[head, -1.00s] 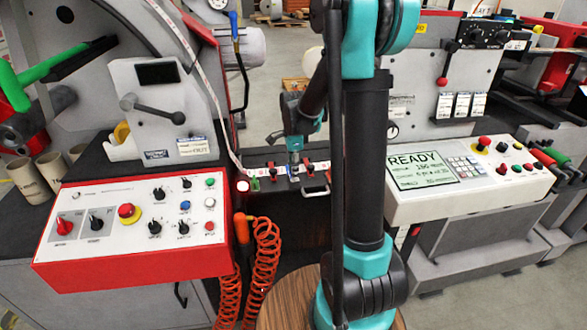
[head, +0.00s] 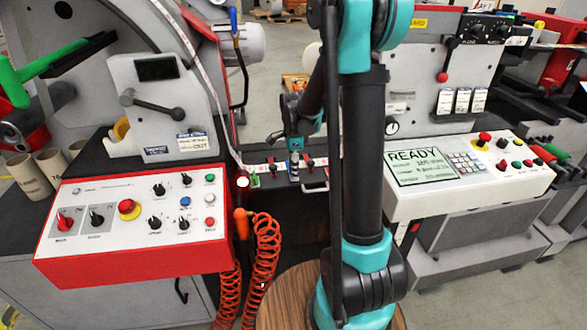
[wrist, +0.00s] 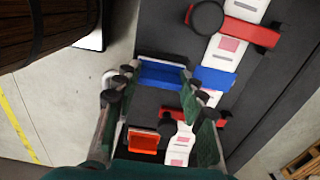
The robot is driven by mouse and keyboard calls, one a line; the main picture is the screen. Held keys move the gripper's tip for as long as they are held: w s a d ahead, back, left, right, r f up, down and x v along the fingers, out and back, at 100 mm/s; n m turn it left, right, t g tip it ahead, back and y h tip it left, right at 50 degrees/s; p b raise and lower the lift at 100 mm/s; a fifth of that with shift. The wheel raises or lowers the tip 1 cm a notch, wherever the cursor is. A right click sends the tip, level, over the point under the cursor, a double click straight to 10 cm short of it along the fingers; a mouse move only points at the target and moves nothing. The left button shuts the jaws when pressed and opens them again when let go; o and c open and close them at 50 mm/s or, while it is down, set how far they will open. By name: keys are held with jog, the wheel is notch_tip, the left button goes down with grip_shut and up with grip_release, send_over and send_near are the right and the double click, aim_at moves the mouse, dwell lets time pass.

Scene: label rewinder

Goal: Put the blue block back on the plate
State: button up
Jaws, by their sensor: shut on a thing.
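In the wrist view my gripper (wrist: 160,82) has its two green-padded fingers closed on the sides of a blue block (wrist: 160,74) with a pale top edge. More blue (wrist: 216,78) shows just right of the right finger, across the white label strip (wrist: 222,52); I cannot tell whether it joins the block. The dark plate (wrist: 165,25) lies below, and the gap between block and plate is unclear. In the head view my gripper (head: 293,158) is small, over the strip between the two machines, and the block is barely visible.
Red clamp bars (wrist: 250,32) cross the strip ahead of and beside my gripper. An orange-red block (wrist: 143,140) lies beneath the fingers. The red-edged control panel (head: 140,215) stands left and the READY display panel (head: 425,167) right. An orange coiled hose (head: 262,265) hangs in front.

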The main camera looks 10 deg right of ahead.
jog(key=shift+f, duration=0.35)
jog(key=o, duration=1.2)
jog(key=shift+o, duration=0.2)
jog(key=shift+r, duration=0.1)
notch_tip(320, 180, up, 11)
jog(key=s+d+f+n+t, duration=0.2)
jog(key=s+f+n, duration=0.3)
jog(key=s+n, duration=0.4)
jog(key=s+d+f+n+t, duration=0.2)
jog(key=s+f+n, duration=0.2)
jog(key=s+n, duration=0.5)
jog(key=s, duration=0.4)
jog(key=shift+f, duration=0.4)
